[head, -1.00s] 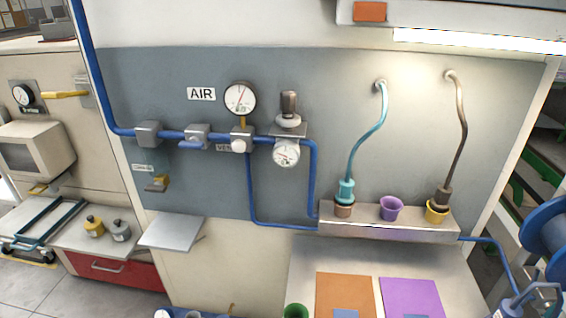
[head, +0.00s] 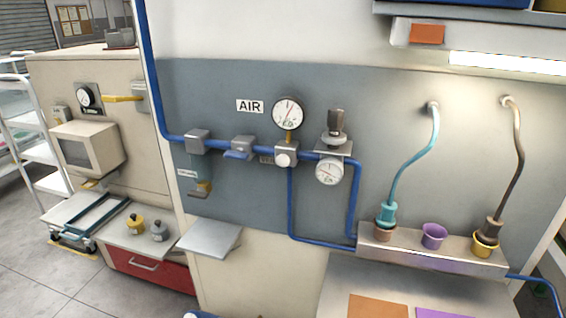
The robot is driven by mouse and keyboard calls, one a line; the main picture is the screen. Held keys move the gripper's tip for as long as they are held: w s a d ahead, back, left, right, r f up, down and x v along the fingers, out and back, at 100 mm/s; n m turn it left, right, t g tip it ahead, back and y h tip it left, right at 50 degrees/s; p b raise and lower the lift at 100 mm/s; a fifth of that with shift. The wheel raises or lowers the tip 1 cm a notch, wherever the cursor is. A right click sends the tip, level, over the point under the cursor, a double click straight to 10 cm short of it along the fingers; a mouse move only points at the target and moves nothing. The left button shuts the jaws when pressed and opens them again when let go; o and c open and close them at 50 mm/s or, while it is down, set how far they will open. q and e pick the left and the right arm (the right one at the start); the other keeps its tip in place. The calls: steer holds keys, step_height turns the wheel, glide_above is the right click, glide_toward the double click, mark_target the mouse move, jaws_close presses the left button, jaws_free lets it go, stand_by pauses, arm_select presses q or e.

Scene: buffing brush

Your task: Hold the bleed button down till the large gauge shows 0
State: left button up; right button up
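The large gauge (head: 288,112) is a round white dial with a black rim on the grey wall panel, right of the AIR sign (head: 250,106). Its dark red needle points up and slightly right; the numbers are too small to read. Below it, on a grey block in the blue pipe, is a round white button (head: 286,159), which looks like the bleed button. A small label beside it is not readable. Nothing touches the button. Neither gripper shows clearly; only a small blue and white sliver shows at the bottom edge.
A smaller gauge (head: 329,171) hangs under a regulator knob (head: 336,122) to the right. A blue lever valve (head: 239,148) is to the left. A grey shelf (head: 211,239) juts out below.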

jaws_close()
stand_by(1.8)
